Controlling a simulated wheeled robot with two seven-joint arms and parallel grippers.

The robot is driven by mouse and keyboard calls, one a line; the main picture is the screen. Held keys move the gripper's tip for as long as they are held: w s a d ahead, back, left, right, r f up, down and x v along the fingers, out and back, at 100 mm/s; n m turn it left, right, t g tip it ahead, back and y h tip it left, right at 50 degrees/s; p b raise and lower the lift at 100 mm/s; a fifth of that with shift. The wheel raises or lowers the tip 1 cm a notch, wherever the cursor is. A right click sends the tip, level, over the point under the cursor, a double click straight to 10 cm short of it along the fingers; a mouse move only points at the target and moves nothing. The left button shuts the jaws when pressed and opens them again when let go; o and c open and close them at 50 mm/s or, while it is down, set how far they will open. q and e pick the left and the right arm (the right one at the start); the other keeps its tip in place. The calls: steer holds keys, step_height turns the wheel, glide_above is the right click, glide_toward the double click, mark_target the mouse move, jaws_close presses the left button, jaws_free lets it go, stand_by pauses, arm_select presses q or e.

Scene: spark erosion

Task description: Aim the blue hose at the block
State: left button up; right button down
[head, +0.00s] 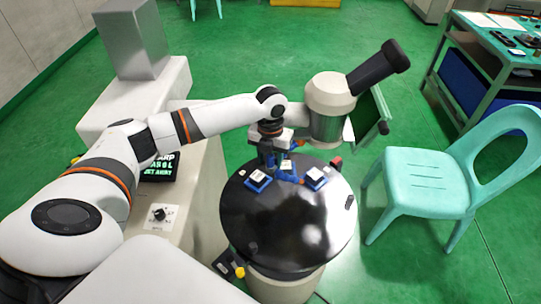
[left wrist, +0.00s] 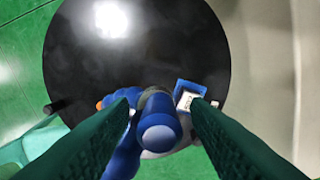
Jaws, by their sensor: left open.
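The blue hose (head: 287,171) stands on a round black worktop between two blue-and-white pieces. In the left wrist view the jointed blue hose (left wrist: 158,136) shows close up, with an orange tip (left wrist: 99,105) on its left side. My left gripper (head: 280,168) is above the hose. In the left wrist view its two dark green fingers (left wrist: 161,104) are open, one on each side of the hose, with gaps visible. I cannot tell for sure which piece is the block. My right gripper is in neither view.
The black worktop (head: 285,228) is mostly bare toward the front. A blue-and-white piece (head: 257,180) lies left of the hose and another (head: 317,178) right of it. A microscope-like head (head: 331,105) hangs close behind my gripper. A pale green chair (head: 428,180) stands at right.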

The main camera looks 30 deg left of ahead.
arm_select(q)
steer(key=shift+f, duration=0.15)
steer(key=shift+c, duration=0.9)
jaws_close()
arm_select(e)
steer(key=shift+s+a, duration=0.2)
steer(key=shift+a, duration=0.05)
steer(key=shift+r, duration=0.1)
